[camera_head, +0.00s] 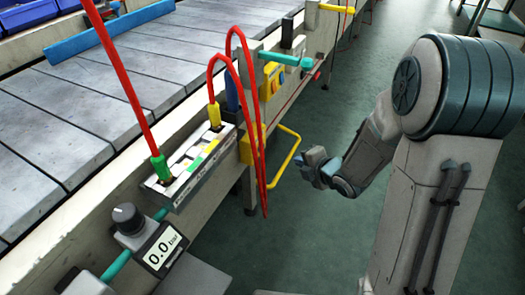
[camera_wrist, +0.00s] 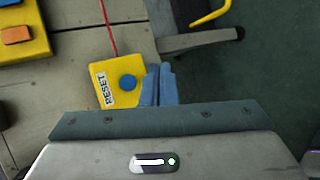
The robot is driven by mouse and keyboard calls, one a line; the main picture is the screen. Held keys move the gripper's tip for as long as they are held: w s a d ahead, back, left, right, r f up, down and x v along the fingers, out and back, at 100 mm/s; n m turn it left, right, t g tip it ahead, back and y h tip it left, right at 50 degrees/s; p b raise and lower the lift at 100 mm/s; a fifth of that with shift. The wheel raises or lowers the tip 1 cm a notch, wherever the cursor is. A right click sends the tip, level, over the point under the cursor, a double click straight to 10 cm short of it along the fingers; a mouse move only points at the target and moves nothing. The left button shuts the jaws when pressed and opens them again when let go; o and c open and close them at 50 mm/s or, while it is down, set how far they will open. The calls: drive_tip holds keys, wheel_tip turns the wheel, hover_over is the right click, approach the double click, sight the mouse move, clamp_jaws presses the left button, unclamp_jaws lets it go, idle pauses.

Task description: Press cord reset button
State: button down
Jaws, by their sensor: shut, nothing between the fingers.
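The cord reset button is a round blue button (camera_wrist: 127,82) on a yellow box (camera_wrist: 101,70) labelled RESET, seen in the wrist view. A thin red cord (camera_wrist: 107,27) runs from the box. My gripper (camera_wrist: 160,72) has its blue fingers shut together and empty. The fingertips show just right of the button, over the box's right edge; whether they touch it I cannot tell. In the head view my gripper (camera_head: 304,162) is beside the line, right of a yellow box (camera_head: 245,147) that is partly behind hanging red hoses. The button does not show there.
A yellow bent bar (camera_head: 291,157) sticks out close to my gripper. Red hoses (camera_head: 262,180) hang left of it. Another yellow panel (camera_wrist: 20,35) with an orange button is at the wrist view's upper left. The green floor (camera_head: 300,240) is open.

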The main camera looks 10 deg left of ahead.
sight(261, 148)
drive_tip(key=w+a+b, duration=0.1)
drive_tip(key=w+a, duration=0.2)
drive_tip(key=a, duration=0.5)
drive_tip(key=shift+a+b, duration=0.15)
drive_tip(key=shift+b, duration=0.2)
drive_tip(key=shift+a, duration=0.15)
idle(1.9)
drive_tip(key=shift+w+a+b, duration=0.15)
drive_tip(key=shift+a+b, duration=0.05)
drive_tip(key=shift+b, duration=0.2)
drive_tip(key=shift+w+a+b, duration=0.15)
drive_tip(key=shift+a+b, duration=0.2)
drive_tip(key=shift+a, duration=0.1)
idle(0.5)
drive_tip(key=shift+d, duration=0.1)
drive_tip(key=shift+s+d, duration=0.3)
drive_tip(key=shift+d, duration=0.45)
